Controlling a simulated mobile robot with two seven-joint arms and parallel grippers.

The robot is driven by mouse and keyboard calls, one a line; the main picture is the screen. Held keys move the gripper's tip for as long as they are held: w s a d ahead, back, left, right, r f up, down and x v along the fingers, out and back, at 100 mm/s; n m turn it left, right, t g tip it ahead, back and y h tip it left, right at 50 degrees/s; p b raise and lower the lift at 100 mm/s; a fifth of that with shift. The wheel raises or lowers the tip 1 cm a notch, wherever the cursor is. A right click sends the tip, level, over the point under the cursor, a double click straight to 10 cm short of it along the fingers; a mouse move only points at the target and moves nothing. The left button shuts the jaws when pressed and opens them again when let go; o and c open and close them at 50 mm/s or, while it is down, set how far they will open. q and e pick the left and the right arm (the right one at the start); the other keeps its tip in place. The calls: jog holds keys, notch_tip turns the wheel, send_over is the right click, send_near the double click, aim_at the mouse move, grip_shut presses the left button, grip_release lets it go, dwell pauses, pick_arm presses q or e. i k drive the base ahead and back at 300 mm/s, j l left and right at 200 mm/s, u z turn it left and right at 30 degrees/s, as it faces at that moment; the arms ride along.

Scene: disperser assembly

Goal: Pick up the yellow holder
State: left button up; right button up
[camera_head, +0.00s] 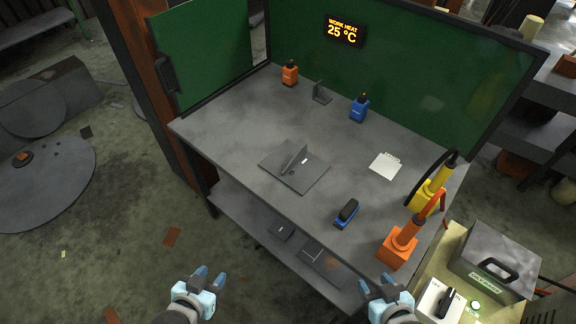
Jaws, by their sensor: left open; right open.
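The yellow holder (424,198) stands on the grey worktable (235,126) near its right edge. It has a blocky base and a tilted yellow cylinder with a black tip, and a black curved cable runs beside it. An orange holder (393,251) of similar form stands in front of it and slightly left, close to its lower part. My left gripper (209,277) is open and empty in front of the table, far from the yellow holder. My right gripper (376,285) is open and empty, below and in front of the orange holder, apart from both holders.
A blue-black tool (346,213), a metal plate with an upright piece (311,175) and white paper (386,166) lie on the table. Orange (289,75) and blue (359,110) bottles stand at the back. A side bench with a grey box (493,262) is at right.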

aim_at(430, 189)
jog(key=z, duration=1.15)
jog(key=j+u, duration=0.1)
jog(key=k+j, duration=0.05)
jog(key=j, duration=0.05)
